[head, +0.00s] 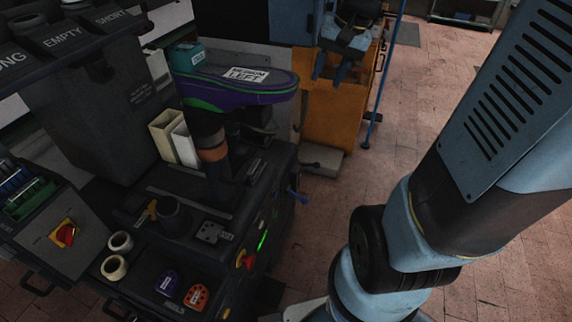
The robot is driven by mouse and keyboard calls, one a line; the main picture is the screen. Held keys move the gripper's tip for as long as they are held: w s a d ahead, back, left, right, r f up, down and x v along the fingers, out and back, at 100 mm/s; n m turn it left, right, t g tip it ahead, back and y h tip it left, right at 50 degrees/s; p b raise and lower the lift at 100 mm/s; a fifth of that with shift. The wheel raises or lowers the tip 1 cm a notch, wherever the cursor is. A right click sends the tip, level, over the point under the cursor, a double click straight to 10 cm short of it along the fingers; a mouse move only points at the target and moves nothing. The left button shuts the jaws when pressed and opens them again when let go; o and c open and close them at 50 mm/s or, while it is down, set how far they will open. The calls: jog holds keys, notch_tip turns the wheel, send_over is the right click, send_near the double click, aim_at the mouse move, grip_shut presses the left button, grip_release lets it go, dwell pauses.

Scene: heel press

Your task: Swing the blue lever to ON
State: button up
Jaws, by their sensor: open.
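A small blue lever (298,195) sticks out from the right side of the dark press (210,235), in the head view. Its ON and OFF marks cannot be read here. My gripper (329,76) is near the top middle of the picture, its two fingers pointing down and apart, with nothing seen between them. It is well above the lever in the picture and not touching it.
A purple and green shoe form (240,88) labelled "MEDIUM LEFT" sits on the press. An orange cabinet (335,115) stands behind. Tiled floor (425,110) is clear at right.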

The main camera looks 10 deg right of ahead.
jog(key=w+d+f+m+g+y, duration=0.25)
jog(key=w+f+m+y, duration=0.2)
jog(key=w+f, duration=0.85)
jog(key=w+d+f+m+y, duration=0.1)
jog(key=w+d+f+m, duration=0.15)
jog(key=f, duration=0.45)
jog(key=w+d+f+m+y, duration=0.1)
jog(key=d+f+m, duration=0.15)
jog(key=f, duration=0.45)
jog(key=m+t+y, duration=0.3)
jog(key=m+t, duration=0.3)
jog(key=m, duration=0.6)
send_near(297, 195)
jog(key=shift+n, duration=0.25)
jog(key=x, duration=1)
jog(key=shift+w+f, duration=0.15)
jog(key=shift+f, duration=0.3)
grip_shut()
jog(key=shift+d, duration=0.1)
